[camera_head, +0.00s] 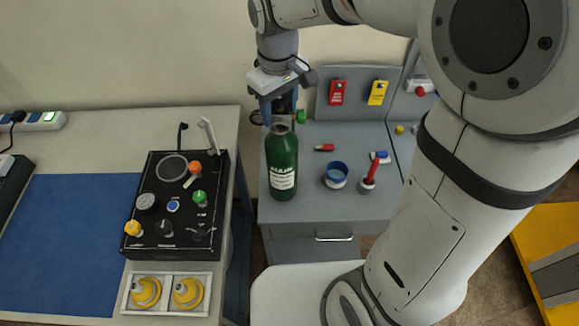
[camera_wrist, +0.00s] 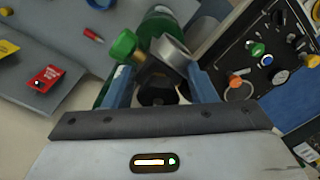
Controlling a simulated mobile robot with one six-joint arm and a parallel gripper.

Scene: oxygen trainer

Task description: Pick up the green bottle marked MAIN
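The green bottle marked MAIN (camera_head: 282,165) stands upright on the grey cabinet top in the head view, its white label facing the camera. In the wrist view, parts of its green body (camera_wrist: 160,27) show beyond the valve. A green knob (camera_wrist: 122,45), a grey ring and a black part sit at its top. My gripper (camera_head: 280,112) points down over the bottle's top. In the wrist view, its blue fingers (camera_wrist: 160,88) are apart, one on each side of the black part, with small gaps visible. Exact contact is partly hidden.
A black control panel (camera_head: 176,215) with knobs stands on the table left of the bottle. A blue cup (camera_head: 336,175) and a red-handled item (camera_head: 369,178) stand to the right. Red (camera_head: 337,92) and yellow (camera_head: 377,92) tags hang on the grey backboard.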

